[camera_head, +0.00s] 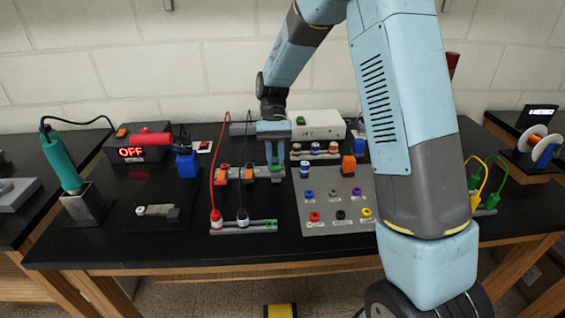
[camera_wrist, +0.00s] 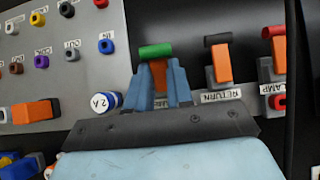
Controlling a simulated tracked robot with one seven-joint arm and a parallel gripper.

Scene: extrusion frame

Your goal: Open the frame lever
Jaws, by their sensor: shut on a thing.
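The lever with a green handle (camera_wrist: 156,50) and an orange body (camera_wrist: 160,78) is between the two blue fingers of my gripper (camera_wrist: 162,72) in the wrist view. The fingers are shut on the lever, just below its green top. In the head view my gripper (camera_head: 275,158) points down at the right end of the grey lever rail (camera_head: 262,171), where the green handle (camera_head: 275,168) shows at the fingertips.
Beside it stand a black-handled lever (camera_wrist: 218,42) labelled RETURN and a red-handled lever (camera_wrist: 272,32) with a partly readable label. A grey panel (camera_head: 331,180) with coloured sockets lies to the right in the head view. Red and black cables (camera_head: 215,180) run at the left.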

